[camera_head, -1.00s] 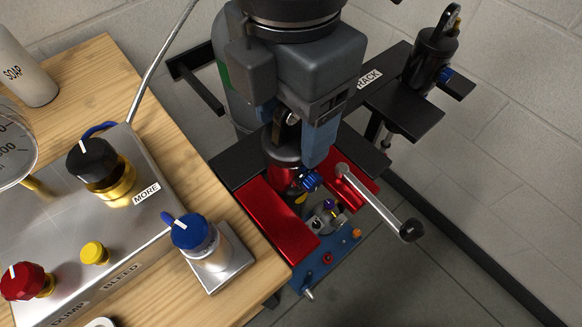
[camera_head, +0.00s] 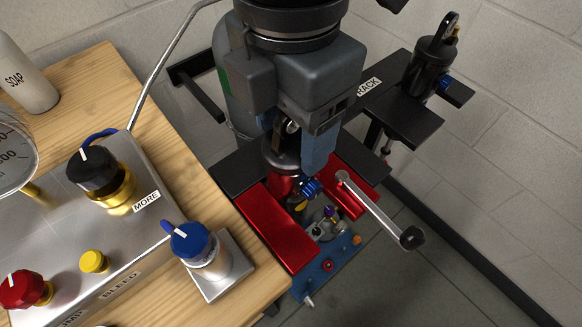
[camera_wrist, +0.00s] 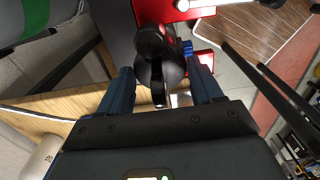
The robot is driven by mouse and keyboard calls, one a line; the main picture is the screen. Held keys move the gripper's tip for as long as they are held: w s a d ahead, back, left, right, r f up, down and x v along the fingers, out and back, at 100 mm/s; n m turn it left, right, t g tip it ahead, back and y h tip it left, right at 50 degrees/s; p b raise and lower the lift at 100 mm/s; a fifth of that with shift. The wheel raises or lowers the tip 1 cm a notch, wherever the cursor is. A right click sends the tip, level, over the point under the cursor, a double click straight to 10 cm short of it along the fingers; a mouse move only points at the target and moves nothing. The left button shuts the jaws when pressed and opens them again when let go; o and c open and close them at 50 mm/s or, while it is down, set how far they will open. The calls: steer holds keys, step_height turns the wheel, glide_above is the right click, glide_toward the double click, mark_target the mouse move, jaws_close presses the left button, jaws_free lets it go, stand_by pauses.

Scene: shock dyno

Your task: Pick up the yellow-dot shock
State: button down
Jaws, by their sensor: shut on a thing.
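A shock with a black top (camera_head: 281,158), a red lower part and a blue knob (camera_head: 311,188) stands upright between red vise jaws (camera_head: 278,228). A small yellow patch shows below the knob; I cannot tell whether it is the shock's dot. My gripper (camera_head: 305,152) has come down over the shock's top and is shut on it. In the wrist view the black shock (camera_wrist: 155,45) stands between the blue fingers of my gripper (camera_wrist: 162,75). Its lower end is hidden by the jaws and by my gripper.
Another black shock (camera_head: 433,62) hangs in the black rack (camera_head: 408,118) at right. A crank handle (camera_head: 375,208) sticks out from the vise. A wooden bench (camera_head: 160,150) with a knobbed metal panel (camera_head: 75,235) and a soap bottle (camera_head: 28,82) is at left.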

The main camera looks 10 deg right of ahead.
steer(key=shift+r, duration=0.2)
step_height(320, 180, up, 19)
steer(key=p, duration=0.2)
steer(key=shift+f+p, duration=0.2)
steer(key=shift+p, duration=0.15)
steer(key=shift+r+p, duration=0.3)
steer(key=shift+p, duration=0.15)
steer(key=s+d+p, duration=0.2)
steer(key=s+d, duration=0.5)
steer(key=s, duration=0.3)
steer(key=shift+s+f, duration=0.15)
stand_by(1.8)
steer(key=shift+s+d+b, duration=0.7)
steer(key=shift+s+b, duration=0.3)
steer(key=shift+b, duration=0.45)
